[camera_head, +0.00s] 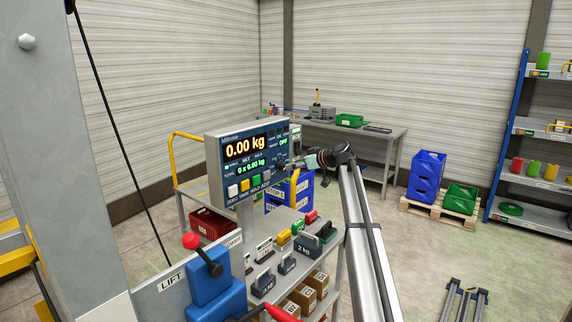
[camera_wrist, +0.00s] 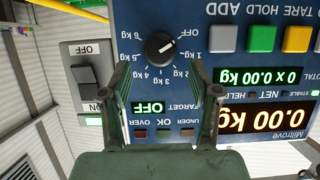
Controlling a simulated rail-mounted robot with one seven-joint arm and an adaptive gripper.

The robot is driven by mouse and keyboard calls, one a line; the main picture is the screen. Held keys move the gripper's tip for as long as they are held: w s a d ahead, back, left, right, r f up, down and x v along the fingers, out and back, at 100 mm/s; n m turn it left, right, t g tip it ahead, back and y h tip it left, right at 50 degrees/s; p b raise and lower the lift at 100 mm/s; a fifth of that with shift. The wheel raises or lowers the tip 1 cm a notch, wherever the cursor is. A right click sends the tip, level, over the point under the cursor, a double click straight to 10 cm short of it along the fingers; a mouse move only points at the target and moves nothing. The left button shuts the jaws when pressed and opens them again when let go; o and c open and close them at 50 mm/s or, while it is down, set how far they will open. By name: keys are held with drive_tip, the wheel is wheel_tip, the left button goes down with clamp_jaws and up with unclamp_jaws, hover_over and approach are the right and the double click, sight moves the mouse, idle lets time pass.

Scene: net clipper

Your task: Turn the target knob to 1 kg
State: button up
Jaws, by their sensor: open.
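The black target knob (camera_wrist: 160,47) sits on the blue panel of the scale indicator (camera_head: 212,160). The wrist view shows the panel upside down. The knob's white pointer is toward OFF on a dial marked in kg, and the green target display (camera_wrist: 148,107) reads OFF. The main display (camera_head: 246,146) reads 0.00 kg. My gripper (camera_wrist: 165,95) is open and empty, its fingers pointing toward the panel on either side of the dial area, apart from the knob.
A grey ON/OFF rocker switch (camera_wrist: 87,78) is beside the panel. Coloured buttons (camera_head: 245,185) line the panel's lower edge. Below, a cart (camera_head: 335,255) carries weights and small boxes.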

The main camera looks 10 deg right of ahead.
sight(283, 166)
drive_tip(key=p+x, duration=0.1)
drive_tip(key=x, duration=0.4)
drive_tip(key=shift+w+a+f, duration=0.1)
drive_tip(key=shift+w+a, duration=0.1)
drive_tip(key=c, duration=1.1)
